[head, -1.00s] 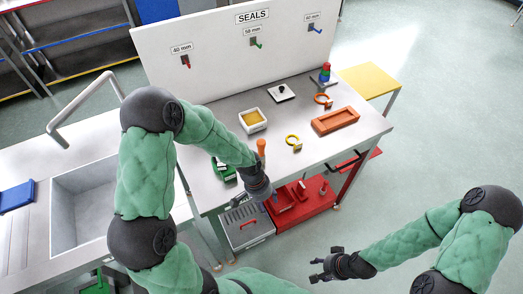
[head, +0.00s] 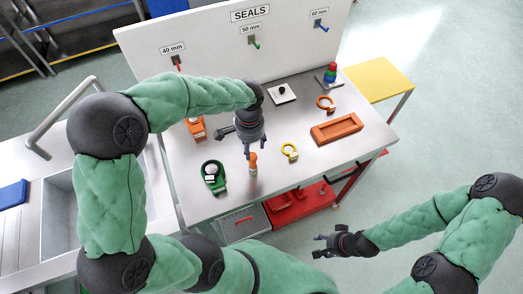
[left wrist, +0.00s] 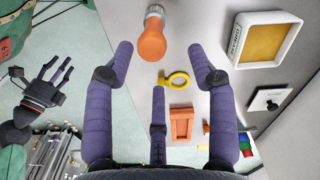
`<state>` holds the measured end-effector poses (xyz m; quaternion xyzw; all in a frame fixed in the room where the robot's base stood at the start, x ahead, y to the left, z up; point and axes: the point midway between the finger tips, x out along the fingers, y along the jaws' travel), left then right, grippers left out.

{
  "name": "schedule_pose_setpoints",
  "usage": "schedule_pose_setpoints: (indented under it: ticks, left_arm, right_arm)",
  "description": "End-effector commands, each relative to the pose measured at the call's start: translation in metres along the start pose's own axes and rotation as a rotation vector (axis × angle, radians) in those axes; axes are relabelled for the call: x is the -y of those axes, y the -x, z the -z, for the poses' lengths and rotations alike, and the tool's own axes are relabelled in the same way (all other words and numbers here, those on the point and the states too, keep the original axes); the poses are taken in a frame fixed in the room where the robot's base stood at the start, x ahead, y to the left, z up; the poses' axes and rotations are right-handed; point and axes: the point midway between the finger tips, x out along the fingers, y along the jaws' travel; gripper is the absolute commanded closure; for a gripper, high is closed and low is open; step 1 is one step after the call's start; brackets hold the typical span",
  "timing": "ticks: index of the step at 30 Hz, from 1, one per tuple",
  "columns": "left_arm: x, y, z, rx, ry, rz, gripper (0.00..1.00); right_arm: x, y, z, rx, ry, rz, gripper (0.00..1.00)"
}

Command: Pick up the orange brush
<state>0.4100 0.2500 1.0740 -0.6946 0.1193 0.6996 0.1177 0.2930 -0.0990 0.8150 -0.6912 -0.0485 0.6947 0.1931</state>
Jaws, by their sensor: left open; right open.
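The orange brush (head: 253,165) stands upright near the front edge of the grey table. In the left wrist view its orange handle (left wrist: 152,42) points toward the camera, with a silver and pale end beyond it. My left gripper (head: 249,152) is open just above and beside the brush. In the left wrist view the open fingers (left wrist: 160,65) spread below the brush, which is not between them. My right gripper (head: 322,245) is open and empty, away to the right in front of the table.
A green tape-like tool (head: 213,177) stands left of the brush. A yellow ring (head: 290,152), an orange ring (head: 325,103) and an orange tray (head: 337,129) lie to the right. A white box with a yellow pad (left wrist: 265,40) shows in the left wrist view. A white board (head: 215,50) closes the back.

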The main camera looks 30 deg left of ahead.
Motion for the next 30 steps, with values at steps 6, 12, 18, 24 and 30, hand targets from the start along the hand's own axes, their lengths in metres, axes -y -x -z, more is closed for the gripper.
schedule_pose_setpoints:
  ticks: [6,12,18,24,30]
  left_arm:
    - [0.0,-0.026,-0.002,0.005,0.0,0.0,0.43]
    - [0.0,-0.05,-0.001,0.001,0.001,0.001,0.43]
    - [-0.002,-0.061,-0.001,0.002,-0.001,0.001,0.43]
    - [-0.008,-0.09,-0.003,0.003,0.001,0.0,0.43]
    - [-0.007,-0.106,-0.003,0.0,0.0,0.0,0.43]
  right_arm:
    - [-0.001,-0.003,-0.002,0.004,0.0,0.0,0.49]
    - [-0.002,-0.006,-0.002,0.004,0.0,0.0,0.49]
    - [-0.003,-0.007,-0.001,0.003,0.0,0.0,0.49]
    - [-0.004,-0.011,-0.001,0.003,0.0,0.0,0.49]
    - [-0.005,-0.013,-0.001,0.003,0.0,0.0,0.49]
